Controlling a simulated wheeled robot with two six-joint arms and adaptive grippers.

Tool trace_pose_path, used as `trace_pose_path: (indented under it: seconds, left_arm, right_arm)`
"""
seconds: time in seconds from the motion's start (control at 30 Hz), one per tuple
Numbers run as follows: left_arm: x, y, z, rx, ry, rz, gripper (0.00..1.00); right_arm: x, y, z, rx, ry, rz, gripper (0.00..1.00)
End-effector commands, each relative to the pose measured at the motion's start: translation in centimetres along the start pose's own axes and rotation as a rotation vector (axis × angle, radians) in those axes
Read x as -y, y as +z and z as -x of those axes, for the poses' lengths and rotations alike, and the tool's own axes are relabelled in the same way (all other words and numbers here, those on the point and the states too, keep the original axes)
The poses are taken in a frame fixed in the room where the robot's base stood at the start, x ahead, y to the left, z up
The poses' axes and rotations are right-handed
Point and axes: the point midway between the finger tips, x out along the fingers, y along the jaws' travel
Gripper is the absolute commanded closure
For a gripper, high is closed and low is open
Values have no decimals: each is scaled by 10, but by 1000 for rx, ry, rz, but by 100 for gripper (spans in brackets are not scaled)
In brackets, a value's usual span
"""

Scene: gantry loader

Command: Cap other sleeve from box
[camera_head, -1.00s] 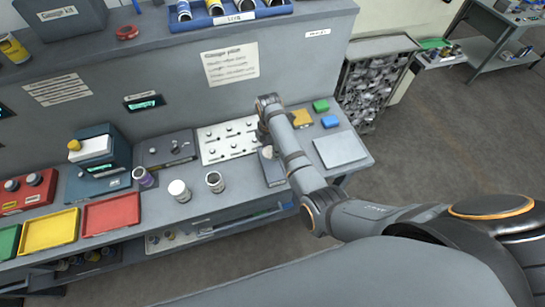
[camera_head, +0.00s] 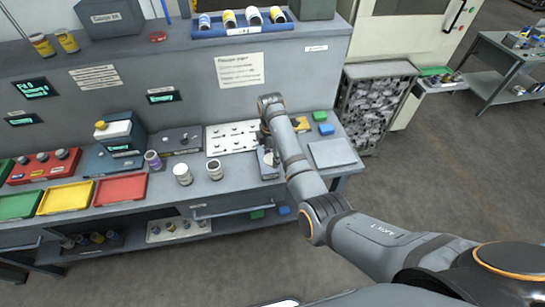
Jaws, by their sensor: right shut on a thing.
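Two sleeves stand upright side by side on the bench. The left sleeve (camera_head: 183,174) has a white top, and the right sleeve (camera_head: 215,169) shows a dark open-looking top. My left gripper is out of view.
A purple-banded sleeve (camera_head: 153,161) stands left of the pair. Red (camera_head: 121,189) and yellow (camera_head: 65,198) trays lie further left. A white pegboard plate (camera_head: 230,137) lies behind the sleeves. A flat grey plate (camera_head: 332,153) lies at the bench's right end.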

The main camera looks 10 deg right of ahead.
Motion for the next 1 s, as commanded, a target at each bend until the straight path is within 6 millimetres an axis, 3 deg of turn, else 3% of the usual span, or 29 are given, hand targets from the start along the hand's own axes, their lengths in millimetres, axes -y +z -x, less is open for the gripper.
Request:
trace_pose_path:
  seconds: [0.4, 1.0]
  left_arm:
    - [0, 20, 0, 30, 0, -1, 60]
    - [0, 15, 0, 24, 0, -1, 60]
  right_arm:
    - [0, 0, 16, 0, 1, 1, 64]
    - [0, 0, 45, 0, 1, 1, 64]
